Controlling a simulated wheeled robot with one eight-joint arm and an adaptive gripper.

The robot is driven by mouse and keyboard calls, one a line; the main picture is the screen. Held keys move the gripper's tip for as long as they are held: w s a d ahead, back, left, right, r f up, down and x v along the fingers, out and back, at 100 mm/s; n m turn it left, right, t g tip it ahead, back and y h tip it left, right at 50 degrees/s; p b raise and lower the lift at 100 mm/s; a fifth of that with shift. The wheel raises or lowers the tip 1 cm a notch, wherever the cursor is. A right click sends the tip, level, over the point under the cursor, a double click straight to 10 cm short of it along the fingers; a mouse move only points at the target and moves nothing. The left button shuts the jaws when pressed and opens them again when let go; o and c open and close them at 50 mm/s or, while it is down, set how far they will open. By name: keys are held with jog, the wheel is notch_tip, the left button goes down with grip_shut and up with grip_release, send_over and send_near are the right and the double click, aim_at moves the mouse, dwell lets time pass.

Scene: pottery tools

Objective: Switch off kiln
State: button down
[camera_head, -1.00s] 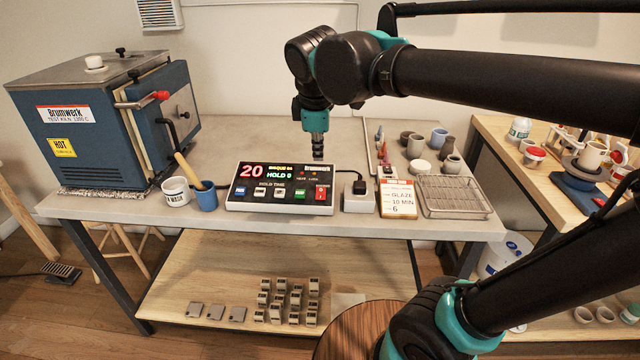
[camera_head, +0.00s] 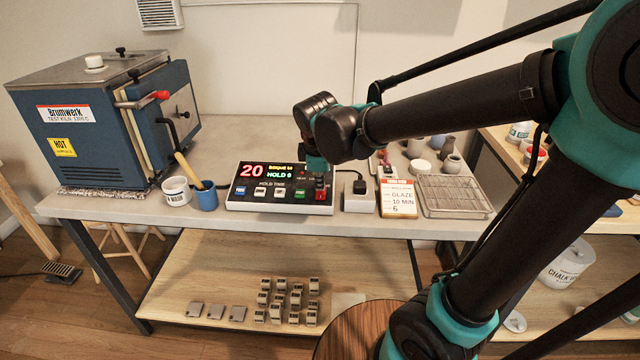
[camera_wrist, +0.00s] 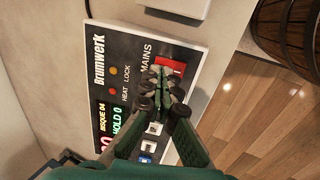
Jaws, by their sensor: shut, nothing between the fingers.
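The blue kiln (camera_head: 85,130) with its red-tipped handle stands at the left of the bench. Its control box (camera_head: 250,205) sits near the bench's front edge, with a lit display reading 20, BISQUE 04 and HOLD 0. A row of buttons runs below the display. The red mains switch (camera_head: 320,196) is at the box's front right corner; it also shows in the wrist view (camera_wrist: 175,66), partly covered by my fingertips. My gripper (camera_head: 319,187) points down with shut, empty fingers at this switch. I cannot tell whether they touch it.
A white adapter with a black plug (camera_head: 359,190) stands right of the box, then a glaze card (camera_head: 398,200) and a wire rack (camera_head: 455,196). A wash mug (camera_head: 177,191) and a blue cup (camera_head: 206,197) stand to its left.

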jog(key=shift+w+f, duration=0.1)
jog(key=shift+f, duration=0.15)
jog(key=shift+w+f, duration=0.1)
jog(key=shift+f+g, duration=0.15)
jog(key=shift+g, duration=0.25)
dwell(0.3)
jog(key=shift+s, duration=0.75)
